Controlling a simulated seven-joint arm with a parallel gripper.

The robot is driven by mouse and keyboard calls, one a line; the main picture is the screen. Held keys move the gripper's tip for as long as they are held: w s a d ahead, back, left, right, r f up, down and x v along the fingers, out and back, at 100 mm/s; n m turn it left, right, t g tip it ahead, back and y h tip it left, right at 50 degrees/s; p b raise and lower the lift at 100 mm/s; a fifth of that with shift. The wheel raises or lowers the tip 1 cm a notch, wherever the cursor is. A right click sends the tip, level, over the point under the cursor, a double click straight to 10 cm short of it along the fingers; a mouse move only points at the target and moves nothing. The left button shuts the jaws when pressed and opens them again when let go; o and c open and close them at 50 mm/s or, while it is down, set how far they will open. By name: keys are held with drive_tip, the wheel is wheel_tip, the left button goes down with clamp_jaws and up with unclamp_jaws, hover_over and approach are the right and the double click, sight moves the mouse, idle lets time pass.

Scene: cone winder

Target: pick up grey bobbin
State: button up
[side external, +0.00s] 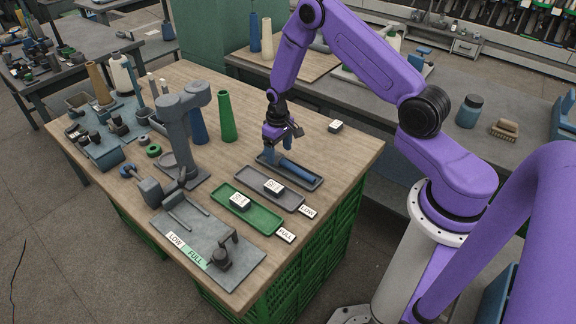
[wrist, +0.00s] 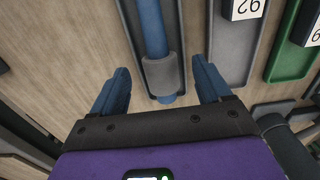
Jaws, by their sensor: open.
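A grey bobbin (wrist: 163,75), a short sleeve around a long blue rod (wrist: 151,25), lies in a narrow dark grey tray (wrist: 182,15) in the wrist view. A blue end of the rod shows past the bobbin, towards my gripper. In the side view the blue rod (side external: 297,170) lies in the dark tray (side external: 317,184), and I cannot make out the grey bobbin there. My gripper (wrist: 160,65) is open, with one blue finger on each side of the bobbin and visible gaps between. The side view shows my gripper (side external: 281,146) low over the tray's far left end.
A grey tray (side external: 244,177) and a green tray (side external: 222,196), each with a numbered white tag, lie beside the dark tray. A green cone (side external: 227,117) and a grey winder post (side external: 181,135) stand to the left.

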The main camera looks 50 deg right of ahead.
sight(280, 160)
drive_tip(key=shift+f, duration=1.35)
drive_tip(key=c, duration=1.1)
drive_tip(key=shift+c, duration=0.2)
drive_tip(key=shift+r, duration=0.15)
